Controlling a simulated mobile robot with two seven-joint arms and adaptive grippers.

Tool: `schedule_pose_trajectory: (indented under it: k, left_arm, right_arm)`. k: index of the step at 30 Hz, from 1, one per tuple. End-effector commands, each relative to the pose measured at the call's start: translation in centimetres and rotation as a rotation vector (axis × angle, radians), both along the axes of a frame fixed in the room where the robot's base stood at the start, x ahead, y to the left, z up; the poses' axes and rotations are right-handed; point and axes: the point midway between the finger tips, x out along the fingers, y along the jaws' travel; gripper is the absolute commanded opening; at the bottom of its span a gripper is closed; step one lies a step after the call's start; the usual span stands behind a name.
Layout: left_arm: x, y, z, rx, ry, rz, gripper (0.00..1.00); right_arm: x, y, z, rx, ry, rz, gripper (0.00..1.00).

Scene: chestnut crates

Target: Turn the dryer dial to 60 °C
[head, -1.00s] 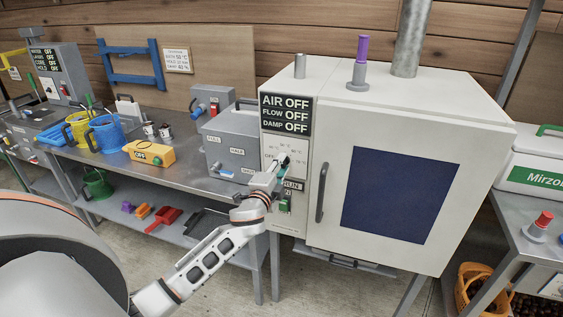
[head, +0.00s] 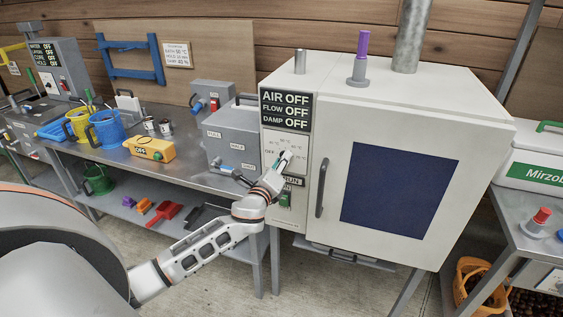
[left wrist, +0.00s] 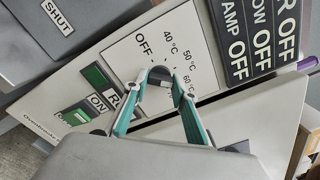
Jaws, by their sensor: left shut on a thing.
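The dryer (head: 395,170) is a white cabinet with a dark blue window. Its black display (head: 286,113) reads AIR OFF, FLOW OFF, DAMP OFF. In the left wrist view the dark round dial (left wrist: 160,74) sits on a white plate (left wrist: 198,55) marked OFF, 40 °C, 50 °C and 60 °C. My left gripper (head: 285,158) is at this plate, its teal-edged fingers shut on the dial from both sides. The fingers (left wrist: 159,80) partly cover the dial, and I cannot tell where it points. My right gripper is in neither view.
Below the dial is a green RUN switch (left wrist: 95,75). The dryer's door handle (head: 321,188) stands out close to the right of my gripper. A grey box (head: 230,135) stands on the bench to the left.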

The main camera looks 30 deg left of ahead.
Motion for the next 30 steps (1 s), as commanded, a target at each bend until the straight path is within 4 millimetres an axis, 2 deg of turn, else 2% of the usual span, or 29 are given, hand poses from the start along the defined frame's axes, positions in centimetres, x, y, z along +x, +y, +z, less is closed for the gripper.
schedule_pose_trajectory:
  k: [9,23,24,25,30]
  left_arm:
    - [-0.01,-0.07,-0.11,0.089,0.023,-0.002,0.05]
    - [-0.01,-0.07,-0.11,0.100,0.025,-0.002,0.05]
    - [-0.01,-0.07,-0.11,0.100,0.025,-0.002,0.34]
    - [-0.01,-0.07,-0.11,0.100,0.025,-0.002,0.42]
    - [-0.01,-0.04,-0.07,0.100,0.025,-0.001,0.43]
  right_arm:
    - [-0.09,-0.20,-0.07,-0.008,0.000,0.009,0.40]
    - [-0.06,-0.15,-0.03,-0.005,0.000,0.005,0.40]
    - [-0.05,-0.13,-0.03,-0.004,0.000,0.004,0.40]
    - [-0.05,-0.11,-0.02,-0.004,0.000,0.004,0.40]
    - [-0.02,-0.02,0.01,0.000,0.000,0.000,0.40]
